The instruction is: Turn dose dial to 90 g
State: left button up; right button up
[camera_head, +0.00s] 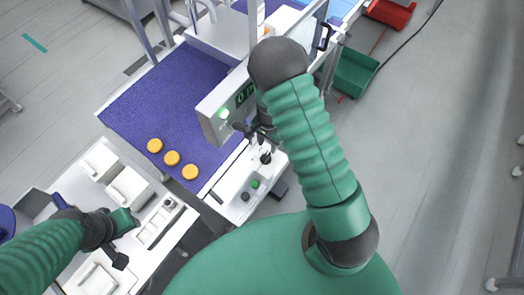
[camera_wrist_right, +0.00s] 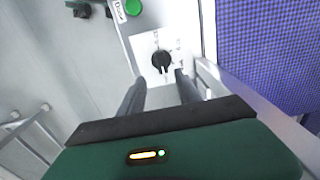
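The dose dial (camera_wrist_right: 161,60) is a black knob on a pale plate with small marks in the right wrist view. I cannot read its marks or setting. My right gripper (camera_wrist_right: 158,82) is open, its two dark fingers apart just short of the dial, one toward each side. In the head view my right gripper (camera_head: 245,129) is at the front of the white console (camera_head: 210,110), and the arm hides part of it. A dark display (camera_head: 245,93) with green characters is partly covered; its value is unclear. My left gripper (camera_head: 127,241) is open and empty over the left worktop.
Several orange rounds (camera_head: 172,158) lie on the blue belt (camera_head: 165,100). A lower panel has a green button (camera_head: 254,184) and a dark knob (camera_head: 265,158). White trays (camera_head: 130,187) stand on the left worktop. A green bin (camera_head: 354,73) and red bin (camera_head: 390,12) are on the floor behind.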

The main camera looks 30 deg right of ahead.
jog(key=p, duration=0.1)
send_over(267, 155)
jog(key=f, duration=0.4)
jog(key=shift+s+d+f, duration=0.2)
jog(key=shift+d+f, duration=0.1)
jog(key=f, duration=0.1)
jog(key=f+p, duration=0.1)
jog(key=f, duration=0.1)
jog(key=w+f, duration=0.1)
jog(key=shift+a+f, duration=0.15)
jog(key=shift+a, duration=0.1)
jog(key=shift+a+f, duration=0.1)
jog(key=shift+a, duration=0.1)
jog(key=shift+s+a, duration=0.25)
jog(key=shift+s+r, duration=0.1)
jog(key=shift+r, duration=0.1)
jog(key=shift+c, duration=0.6)
jog(key=shift+d, duration=0.1)
jog(key=shift+c, duration=1.2)
jog(key=shift+d+f, duration=0.2)
jog(key=shift+d, duration=0.2)
grip_shut()
pick_arm(q)
jog(key=r, duration=0.2)
jog(key=d, duration=0.1)
jog(key=shift+w+r, duration=0.3)
jog(key=shift+r, duration=0.1)
jog(key=shift+a, duration=0.1)
